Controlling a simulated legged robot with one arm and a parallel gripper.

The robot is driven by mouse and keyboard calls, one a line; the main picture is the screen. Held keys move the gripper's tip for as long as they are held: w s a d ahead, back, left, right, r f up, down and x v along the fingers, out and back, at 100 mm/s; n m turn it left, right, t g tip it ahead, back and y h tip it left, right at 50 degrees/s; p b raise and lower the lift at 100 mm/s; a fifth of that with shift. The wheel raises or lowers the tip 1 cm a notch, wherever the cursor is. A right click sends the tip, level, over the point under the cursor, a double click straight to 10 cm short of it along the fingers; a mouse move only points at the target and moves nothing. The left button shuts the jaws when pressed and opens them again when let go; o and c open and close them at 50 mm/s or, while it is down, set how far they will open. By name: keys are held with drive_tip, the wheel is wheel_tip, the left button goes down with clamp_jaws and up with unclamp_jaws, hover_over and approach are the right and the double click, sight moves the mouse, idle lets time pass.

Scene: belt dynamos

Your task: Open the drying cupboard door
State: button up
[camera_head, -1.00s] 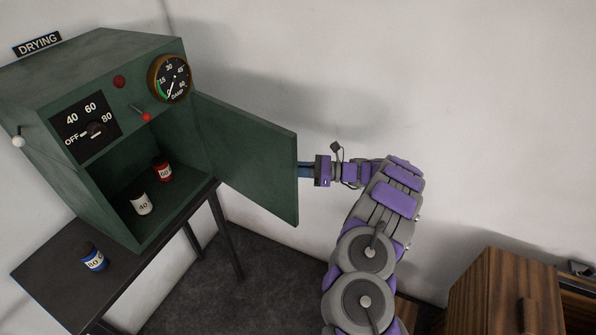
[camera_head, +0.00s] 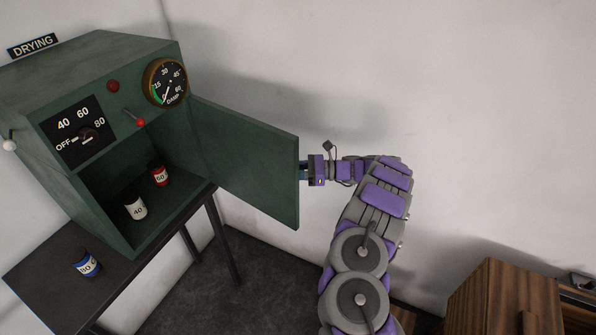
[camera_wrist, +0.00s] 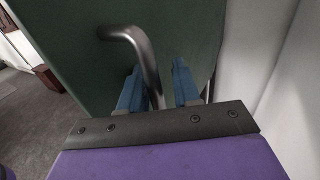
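The green drying cupboard (camera_head: 95,60) stands on a dark table at the left, its interior exposed. Its door (camera_head: 245,155) stands wide open, swung out to the right. My gripper (camera_head: 303,170) is at the door's outer face near its free edge, the fingertips partly hidden behind that edge. In the wrist view a bent metal door handle (camera_wrist: 146,55) runs down between my two blue fingers (camera_wrist: 158,80). The handle lies close to the left finger, and a gap shows between it and the right finger, so the gripper looks open around the handle.
A white jar (camera_head: 135,207) and a red jar (camera_head: 160,175) stand inside the cupboard. A blue jar (camera_head: 86,263) stands on the table (camera_head: 40,265). A wooden cabinet (camera_head: 500,300) stands at the lower right. A wall is behind the door and arm.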

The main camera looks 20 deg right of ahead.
drive_tip(key=v, duration=2)
drive_tip(key=shift+w+d+f, duration=0.2)
drive_tip(key=shift+d+f, duration=0.05)
drive_tip(key=shift+f, duration=0.05)
idle(0.8)
drive_tip(key=shift+a+r, duration=0.1)
drive_tip(key=shift+a, duration=0.2)
